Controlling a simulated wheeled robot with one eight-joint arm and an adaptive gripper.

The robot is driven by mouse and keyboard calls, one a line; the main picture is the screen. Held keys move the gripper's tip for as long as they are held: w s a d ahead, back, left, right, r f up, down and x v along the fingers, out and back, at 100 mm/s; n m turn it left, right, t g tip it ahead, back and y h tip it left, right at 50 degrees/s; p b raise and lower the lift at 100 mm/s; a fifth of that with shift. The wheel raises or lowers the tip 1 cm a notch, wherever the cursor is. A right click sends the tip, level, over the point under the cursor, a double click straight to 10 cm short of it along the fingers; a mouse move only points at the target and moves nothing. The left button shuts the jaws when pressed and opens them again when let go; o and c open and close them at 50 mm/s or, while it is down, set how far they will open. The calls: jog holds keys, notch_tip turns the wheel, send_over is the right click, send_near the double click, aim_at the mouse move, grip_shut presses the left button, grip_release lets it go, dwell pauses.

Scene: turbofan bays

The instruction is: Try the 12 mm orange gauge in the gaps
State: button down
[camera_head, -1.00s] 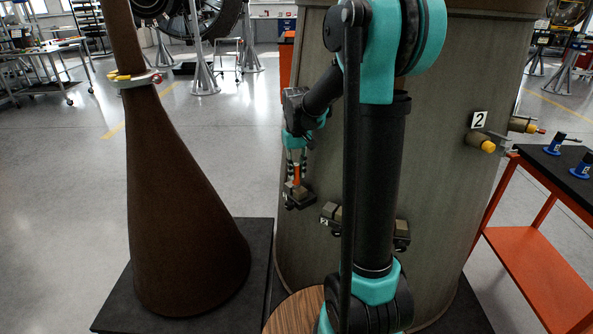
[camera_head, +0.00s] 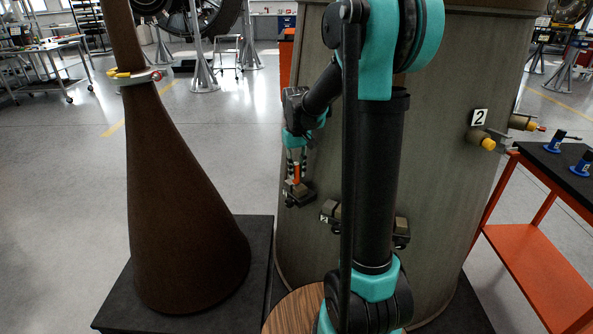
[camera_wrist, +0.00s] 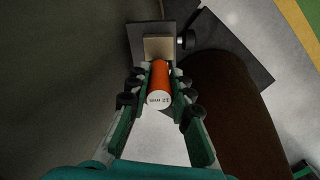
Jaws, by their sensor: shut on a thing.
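My gripper (camera_head: 296,165) is shut on the orange gauge (camera_wrist: 159,74), whose white end reads "12 mm" in the wrist view. The gauge (camera_head: 297,172) points down toward a bracket with blocks (camera_head: 297,192) on the left side of the large grey-brown casing (camera_head: 440,150). In the wrist view a tan block (camera_wrist: 158,47) lies just beyond the gauge's far end. I cannot tell whether the gauge is inside a gap or only above it. A second bracket (camera_head: 331,212), labelled 2, sits lower and right, partly hidden behind my arm.
A "2" plate (camera_head: 479,118) and yellow-tipped fittings (camera_head: 488,144) are on the casing's right. An orange cart (camera_head: 550,270) with blue-based items (camera_head: 555,146) stands at far right.

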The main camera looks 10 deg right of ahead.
dwell(0.4)
jog(key=shift+r, duration=3)
